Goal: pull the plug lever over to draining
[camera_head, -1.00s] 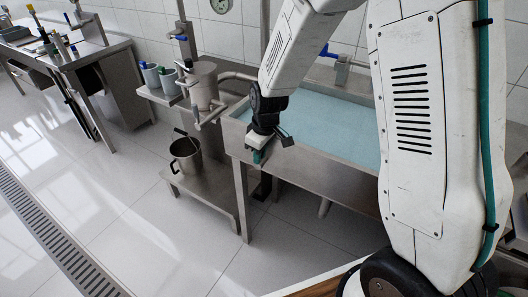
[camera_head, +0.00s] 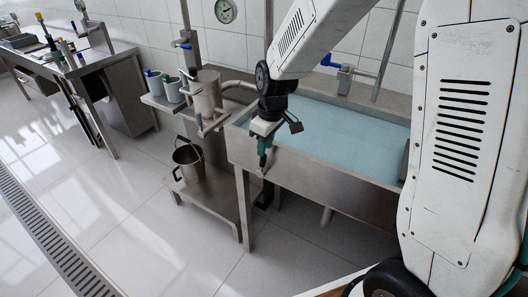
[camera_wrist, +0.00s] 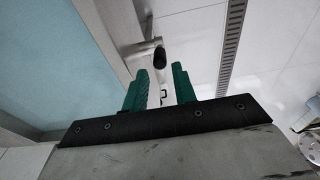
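My gripper (camera_head: 264,156) hangs just outside the front left corner of the water-filled basin (camera_head: 300,168), fingers pointing down. In the wrist view, the two green fingers (camera_wrist: 160,82) are apart with nothing held between them. A short metal lever with a dark rounded knob (camera_wrist: 160,55) shows just beyond the fingertips, roughly in line with the gap; it looks like the plug lever. No contact with it can be made out. In the head view my gripper hides most of that spot, so the lever's position there cannot be told.
A metal separator vessel (camera_head: 206,94) with pipes stands left of the basin, beside several cups (camera_head: 172,88). A pot (camera_head: 188,160) sits on the low shelf (camera_head: 212,196). A workbench (camera_head: 90,62) stands far left. The tiled floor in front is open, with a drain grate (camera_head: 40,232).

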